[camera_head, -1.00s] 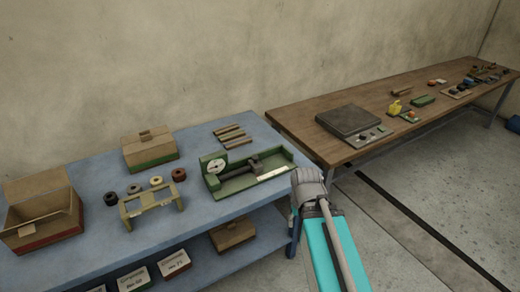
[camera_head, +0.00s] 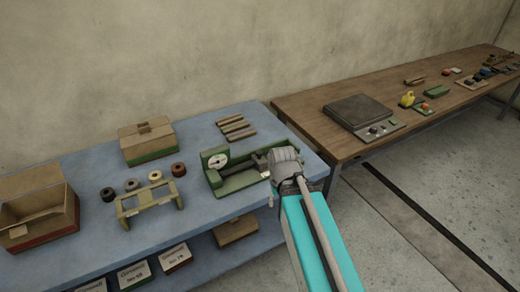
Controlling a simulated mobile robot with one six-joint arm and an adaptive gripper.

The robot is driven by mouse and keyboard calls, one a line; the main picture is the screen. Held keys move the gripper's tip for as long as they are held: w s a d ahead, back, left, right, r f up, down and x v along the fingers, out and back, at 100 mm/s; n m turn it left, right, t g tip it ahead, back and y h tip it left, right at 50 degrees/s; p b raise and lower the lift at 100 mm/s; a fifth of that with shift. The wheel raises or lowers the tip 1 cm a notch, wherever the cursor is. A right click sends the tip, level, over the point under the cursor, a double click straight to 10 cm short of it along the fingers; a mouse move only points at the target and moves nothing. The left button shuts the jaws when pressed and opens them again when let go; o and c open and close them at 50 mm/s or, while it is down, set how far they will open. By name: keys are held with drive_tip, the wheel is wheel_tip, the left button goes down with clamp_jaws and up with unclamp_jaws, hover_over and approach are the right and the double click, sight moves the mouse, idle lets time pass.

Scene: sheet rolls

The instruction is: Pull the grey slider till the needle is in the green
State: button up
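A green fixture (camera_head: 214,178) with a round white dial (camera_head: 218,160) at its left end stands on the blue bench. The needle and the dial's coloured zones are too small to read. A dark grey slider (camera_head: 259,162) sits on the fixture's rail, right of the dial, and is partly hidden. My gripper (camera_head: 275,160) is over the right part of the fixture, at or just in front of the slider. It hides the fixture's right end. Its fingers are not clear, so I cannot tell whether it touches the slider.
On the blue bench (camera_head: 190,212) stand a pale green stand (camera_head: 147,202), several small rolls (camera_head: 131,184), cardboard boxes (camera_head: 146,141) and short bars (camera_head: 235,127). A wooden table (camera_head: 305,108) with a flat grey device (camera_head: 357,113) stands at right. Bare bench lies in front of the fixture.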

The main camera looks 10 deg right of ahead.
drive_tip(key=o, duration=0.3)
drive_tip(key=shift+w+a, duration=0.15)
drive_tip(key=shift+w, duration=0.1)
drive_tip(key=shift+o, duration=0.2)
wheel_tip(320, 180, up, 10)
drive_tip(key=r+p, duration=0.1)
drive_tip(key=p, duration=1)
hover_over(259, 151)
drive_tip(key=shift+s+f+n, duration=0.1)
drive_tip(key=shift+f+n, duration=0.2)
drive_tip(key=shift+n, duration=0.1)
drive_tip(key=shift+f+b, duration=0.1)
drive_tip(key=shift+b, duration=0.3)
wheel_tip(259, 151, down, 14)
drive_tip(key=b, duration=1.3)
drive_tip(key=shift+r, duration=0.2)
drive_tip(key=shift+b, duration=0.3)
clamp_jaws()
